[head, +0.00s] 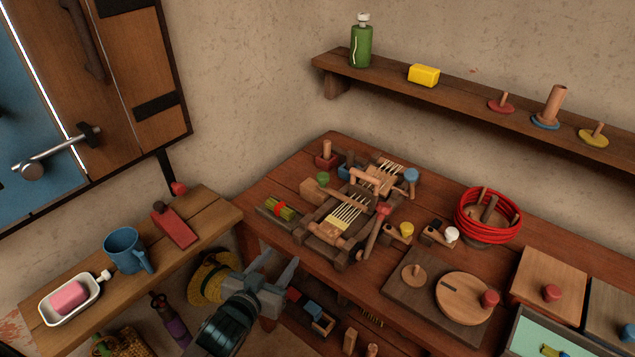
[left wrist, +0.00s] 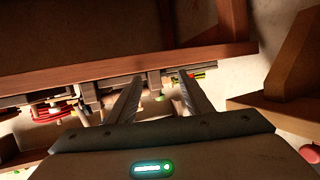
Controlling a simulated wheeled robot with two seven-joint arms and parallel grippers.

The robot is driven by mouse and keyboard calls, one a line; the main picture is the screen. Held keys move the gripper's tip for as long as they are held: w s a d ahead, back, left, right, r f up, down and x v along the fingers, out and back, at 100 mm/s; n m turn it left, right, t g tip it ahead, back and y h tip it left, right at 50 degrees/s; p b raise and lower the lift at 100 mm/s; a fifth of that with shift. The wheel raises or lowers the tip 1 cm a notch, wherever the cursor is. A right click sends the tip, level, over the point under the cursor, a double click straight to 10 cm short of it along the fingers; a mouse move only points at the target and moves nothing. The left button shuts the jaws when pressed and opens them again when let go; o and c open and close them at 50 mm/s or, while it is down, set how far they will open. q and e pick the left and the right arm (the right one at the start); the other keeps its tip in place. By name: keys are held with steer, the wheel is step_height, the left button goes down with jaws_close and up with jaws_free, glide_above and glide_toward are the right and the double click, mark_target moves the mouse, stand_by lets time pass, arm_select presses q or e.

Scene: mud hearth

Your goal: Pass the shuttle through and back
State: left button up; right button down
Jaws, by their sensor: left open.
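A small wooden loom (head: 318,232) with pale warp threads (head: 349,212) stands on the red-brown table. A green-yellow piece with a red band (head: 286,213), which may be the shuttle, lies in a shallow holder at the loom's left. I cannot tell for sure that it is the shuttle. My left gripper (head: 278,261) is open and empty in front of the table's left front edge, below and nearer than that piece. In the left wrist view, the open fingers (left wrist: 156,88) point toward the table edge, and green and red bits (left wrist: 192,76) show beyond the right finger. My right gripper is not in view.
The table (head: 285,168) also bears pegs, knobs, a red rope coil (head: 488,215) and a round wooden disc (head: 462,297). A bench (head: 205,212) with a blue mug (head: 123,248) and soap dish (head: 88,287) stands at left. A wall shelf (head: 450,98) runs above.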

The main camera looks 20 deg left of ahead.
mark_target(320, 180)
arm_select(q)
steer(key=w+r+t+h, duration=0.1)
steer(key=w+r+t, duration=0.2)
steer(key=r, duration=0.4)
steer(key=shift+w+d+r+m+h, duration=0.3)
steer(key=shift+w+d+r+m, duration=0.1)
steer(key=shift+w, duration=0.5)
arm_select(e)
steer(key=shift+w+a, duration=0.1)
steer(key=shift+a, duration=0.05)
arm_select(q)
steer(key=w+p, duration=0.1)
steer(key=w, duration=0.4)
steer(key=w+d+p, duration=0.1)
steer(key=w, duration=0.4)
steer(key=w+d+p, duration=0.1)
steer(key=w, duration=0.5)
steer(key=shift+w, duration=0.65)
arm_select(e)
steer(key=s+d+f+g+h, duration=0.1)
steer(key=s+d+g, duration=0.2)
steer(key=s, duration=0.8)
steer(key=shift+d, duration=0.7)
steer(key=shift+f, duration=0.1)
